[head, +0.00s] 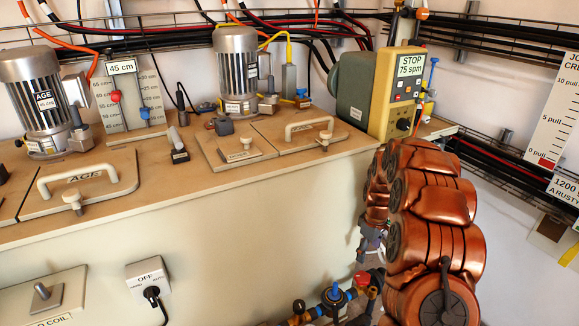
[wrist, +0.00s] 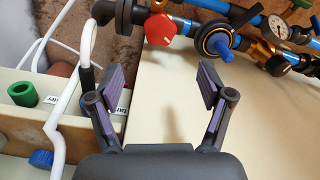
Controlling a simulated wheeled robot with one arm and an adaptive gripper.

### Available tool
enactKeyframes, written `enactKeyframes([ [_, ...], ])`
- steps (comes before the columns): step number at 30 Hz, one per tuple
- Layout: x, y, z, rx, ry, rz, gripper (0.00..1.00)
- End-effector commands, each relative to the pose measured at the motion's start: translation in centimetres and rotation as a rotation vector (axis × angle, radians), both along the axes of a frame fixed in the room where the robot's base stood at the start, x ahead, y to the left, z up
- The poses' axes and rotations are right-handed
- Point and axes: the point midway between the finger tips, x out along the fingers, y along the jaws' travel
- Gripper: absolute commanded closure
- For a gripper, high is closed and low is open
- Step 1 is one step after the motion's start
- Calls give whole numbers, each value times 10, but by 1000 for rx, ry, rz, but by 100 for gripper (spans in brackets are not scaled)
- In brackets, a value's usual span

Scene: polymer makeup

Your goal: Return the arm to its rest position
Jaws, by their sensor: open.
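My arm (head: 430,235), with copper-coloured segments, stands at the right of the head view, in front of the bench. It is folded, with its links stacked one above the other. My gripper (wrist: 160,100) shows in the wrist view with its two fingers wide apart and nothing between them. Behind and below the fingers is a plain pale surface. In the head view a small part near the arm's lower left may be the gripper, but I cannot make out its fingers there.
The bench (head: 290,160) holds two motors, handled lids and a yellow pump controller (head: 398,90) reading STOP, 75 spm. Blue piping (wrist: 205,30) with a red knob (wrist: 160,27) runs beyond my fingers. A pale box (wrist: 45,115) with green and blue caps and a white tube is at left.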

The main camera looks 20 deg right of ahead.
Motion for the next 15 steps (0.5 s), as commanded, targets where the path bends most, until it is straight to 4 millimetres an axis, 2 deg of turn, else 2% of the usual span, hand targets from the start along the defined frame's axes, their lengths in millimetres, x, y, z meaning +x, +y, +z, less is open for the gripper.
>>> enactKeyframes([
  [2, -1, 2, 4, 0, 0, -1, 20],
  [5, -4, 10, 22, 3, 2, -9, 20],
  [11, -24, 47, 95, 13, 10, -44, 20],
  [15, -45, 76, 148, 19, 21, -79, 20],
])
